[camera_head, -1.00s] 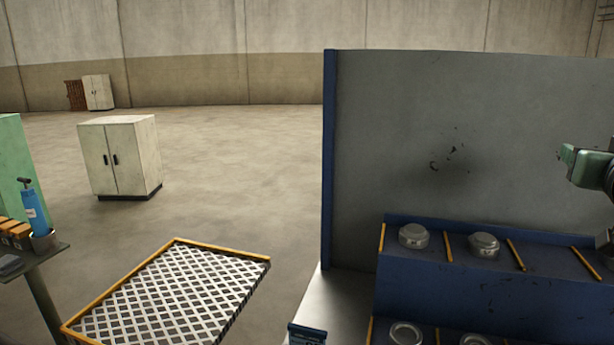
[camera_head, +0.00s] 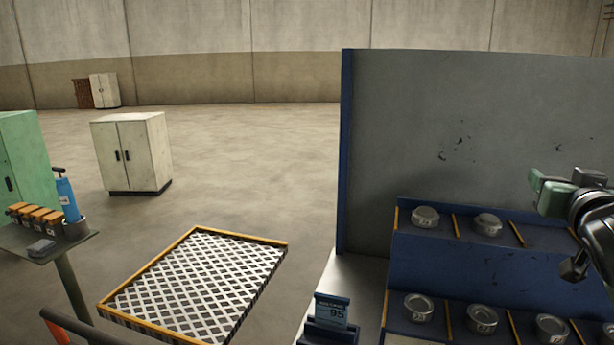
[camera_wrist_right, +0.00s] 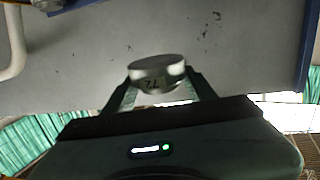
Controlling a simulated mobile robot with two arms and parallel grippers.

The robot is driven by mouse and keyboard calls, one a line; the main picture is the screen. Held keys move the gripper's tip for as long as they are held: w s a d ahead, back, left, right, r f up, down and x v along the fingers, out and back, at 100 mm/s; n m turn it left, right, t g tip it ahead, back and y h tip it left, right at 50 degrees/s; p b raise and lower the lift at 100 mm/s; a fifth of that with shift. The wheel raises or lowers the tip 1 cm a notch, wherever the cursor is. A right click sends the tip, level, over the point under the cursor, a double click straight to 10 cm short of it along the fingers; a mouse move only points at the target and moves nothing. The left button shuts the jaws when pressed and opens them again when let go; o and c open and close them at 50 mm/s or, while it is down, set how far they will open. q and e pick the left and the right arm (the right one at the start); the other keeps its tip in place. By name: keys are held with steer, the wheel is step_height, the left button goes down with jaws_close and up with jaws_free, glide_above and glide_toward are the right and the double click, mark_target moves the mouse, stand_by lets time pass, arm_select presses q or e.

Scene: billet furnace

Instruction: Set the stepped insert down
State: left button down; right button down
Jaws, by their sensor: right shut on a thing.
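The stepped insert (camera_wrist_right: 157,72) is a round, pale metal piece with dark marking on its side. In the right wrist view it sits between the two fingers of my right gripper (camera_wrist_right: 160,92), which is shut on it. In the head view my right gripper (camera_head: 556,192) is at the right edge, in front of the grey back panel and above the upper shelf; the insert cannot be made out there. Similar round metal pieces stand on the blue rack: two on the upper step (camera_head: 425,217) and several on the lower step (camera_head: 419,307). My left gripper is not in view.
The blue rack (camera_head: 470,268) has yellow dividers between its places. A sign reading 95 (camera_head: 331,310) stands at its left end. A yellow-edged grating (camera_head: 189,232) lies left of it. A side table (camera_head: 85,243) holds a blue bottle (camera_head: 66,199) and orange-topped blocks (camera_head: 35,216).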

steer(key=a+f+n+t+y, duration=0.1)
steer(key=a+f+n+y, duration=0.1)
steer(key=a+f, duration=0.55)
steer(key=a+f+n+y, duration=0.15)
steer(key=a+f, duration=0.35)
steer(key=f, duration=0.5)
steer(key=s+a+f+n+y, duration=0.1)
steer(key=s+a+f+y, duration=0.2)
steer(key=s+a+f, duration=0.8)
steer(key=shift+s+a+f+t, duration=0.3)
steer(key=shift+s+t, duration=0.1)
steer(key=shift+s, duration=0.45)
